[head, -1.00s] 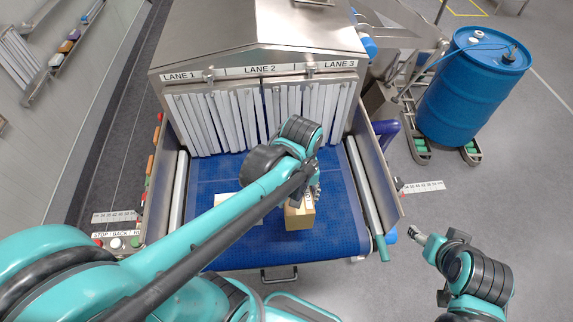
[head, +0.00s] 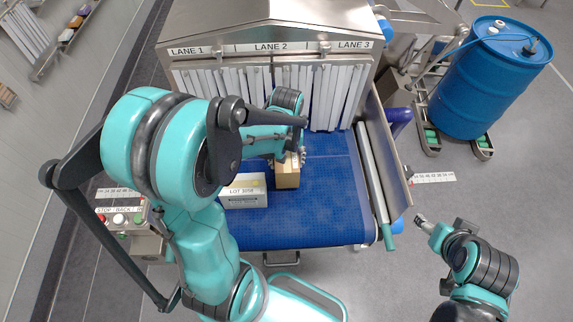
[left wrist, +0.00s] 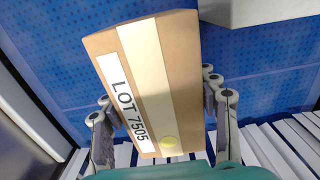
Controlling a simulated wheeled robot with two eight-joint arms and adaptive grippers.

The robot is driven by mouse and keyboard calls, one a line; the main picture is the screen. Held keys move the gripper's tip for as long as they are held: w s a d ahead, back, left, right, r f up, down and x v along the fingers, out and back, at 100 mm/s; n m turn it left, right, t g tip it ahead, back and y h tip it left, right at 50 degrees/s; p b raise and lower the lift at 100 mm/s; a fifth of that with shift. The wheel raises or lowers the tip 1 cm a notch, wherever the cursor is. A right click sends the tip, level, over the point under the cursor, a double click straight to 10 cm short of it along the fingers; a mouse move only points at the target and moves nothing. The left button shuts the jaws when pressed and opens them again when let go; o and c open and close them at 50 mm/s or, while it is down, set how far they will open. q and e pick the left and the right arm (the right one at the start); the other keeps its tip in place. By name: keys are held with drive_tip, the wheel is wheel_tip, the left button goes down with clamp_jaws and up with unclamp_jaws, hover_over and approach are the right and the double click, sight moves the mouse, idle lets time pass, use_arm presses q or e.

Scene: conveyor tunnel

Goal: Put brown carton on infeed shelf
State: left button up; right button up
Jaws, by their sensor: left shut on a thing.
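The brown carton (head: 287,179) is in my left gripper (head: 291,160), over the blue belt in front of the strip curtain. In the left wrist view the carton (left wrist: 190,65) shows a LOT 7505 label, a pale tape strip and a yellow dot. The left gripper's fingers (left wrist: 163,115) are on either side of it. I cannot tell whether its underside touches the belt. My right gripper (head: 428,224) is empty over the floor to the right of the conveyor; its finger opening is too small to judge. No surface marked as the infeed shelf is visible.
A pale carton (head: 245,198) marked LOT 3058 sits on the blue belt (head: 330,215), left of the brown one. White curtain strips (head: 328,98) hang under the lane signs. A metal side wall (head: 388,150) edges the belt. A blue drum (head: 490,80) stands right.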

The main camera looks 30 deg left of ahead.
use_arm(q)
wheel_tip(320, 180, down, 2)
drive_tip(key=shift+w+f, duration=0.1)
drive_tip(key=shift+f, duration=0.1)
drive_tip(key=o, duration=1.3)
drive_tip(key=shift+f+b, duration=0.15)
drive_tip(key=shift+b, duration=0.2)
drive_tip(key=shift+c, duration=0.2)
drive_tip(key=o, duration=0.4)
